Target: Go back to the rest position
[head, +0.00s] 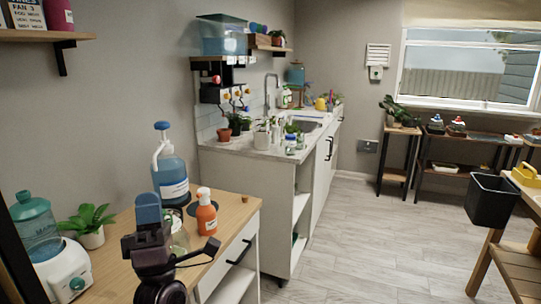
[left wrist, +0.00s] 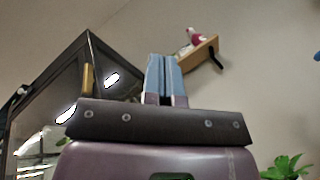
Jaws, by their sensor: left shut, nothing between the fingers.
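My left gripper (head: 148,208) is raised in front of the wooden cabinet top in the head view. Its blue fingers point up, are shut together and hold nothing. In the left wrist view the shut fingers (left wrist: 165,75) point up toward the wall and a small wooden shelf (left wrist: 199,53). My right gripper does not show in either view.
Near my left arm, the wooden cabinet top (head: 235,215) bears a blue pump bottle (head: 172,178), an orange pump bottle (head: 206,215), a potted plant (head: 90,236) and a white dispenser with a teal jug (head: 62,270). The grey floor (head: 365,235) at centre right is clear.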

